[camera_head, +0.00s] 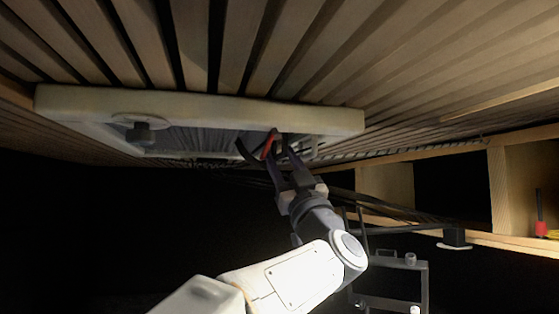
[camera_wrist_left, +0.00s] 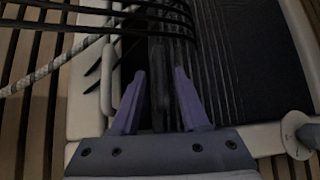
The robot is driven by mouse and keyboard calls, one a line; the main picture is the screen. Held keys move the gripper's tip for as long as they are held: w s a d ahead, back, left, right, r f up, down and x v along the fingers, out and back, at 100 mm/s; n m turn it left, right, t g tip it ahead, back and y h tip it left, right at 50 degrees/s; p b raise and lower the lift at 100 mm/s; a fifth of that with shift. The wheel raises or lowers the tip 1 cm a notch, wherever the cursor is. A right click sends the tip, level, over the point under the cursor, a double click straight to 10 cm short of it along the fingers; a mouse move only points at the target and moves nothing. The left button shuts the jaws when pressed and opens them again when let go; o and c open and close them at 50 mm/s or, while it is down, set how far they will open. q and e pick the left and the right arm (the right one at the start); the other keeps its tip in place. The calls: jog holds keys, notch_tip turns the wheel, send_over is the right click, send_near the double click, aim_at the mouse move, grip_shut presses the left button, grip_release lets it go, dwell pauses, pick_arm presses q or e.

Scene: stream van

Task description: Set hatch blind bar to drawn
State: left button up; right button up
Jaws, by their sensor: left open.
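The hatch has a pale frame (camera_head: 200,104) set in the slatted ceiling; the frame also shows in the left wrist view (camera_wrist_left: 88,95). A dark pleated blind (camera_wrist_left: 218,65) spans part of the opening. A dark upright bar (camera_wrist_left: 157,85), which looks like the blind bar, lies along the edge of the pleats. My left gripper (camera_head: 266,150) is raised to the right part of the hatch. In the left wrist view its purple fingers (camera_wrist_left: 160,78) are open, one on each side of the bar. I cannot tell whether they touch it. My right gripper is not in view.
A round knob (camera_head: 141,133) sits at the hatch's left side. A small red part (camera_head: 269,145) shows by my left fingers. Dark cables (camera_wrist_left: 110,22) and a pale rope (camera_wrist_left: 50,68) cross close to the gripper. Wooden shelves (camera_head: 497,190) stand at the right.

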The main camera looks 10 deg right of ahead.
pick_arm(q)
jog(key=b+v, duration=0.5)
jog(key=v, duration=0.4)
jog(key=shift+f+b, duration=0.2)
jog(key=shift+b, duration=0.2)
jog(key=shift+s, duration=0.1)
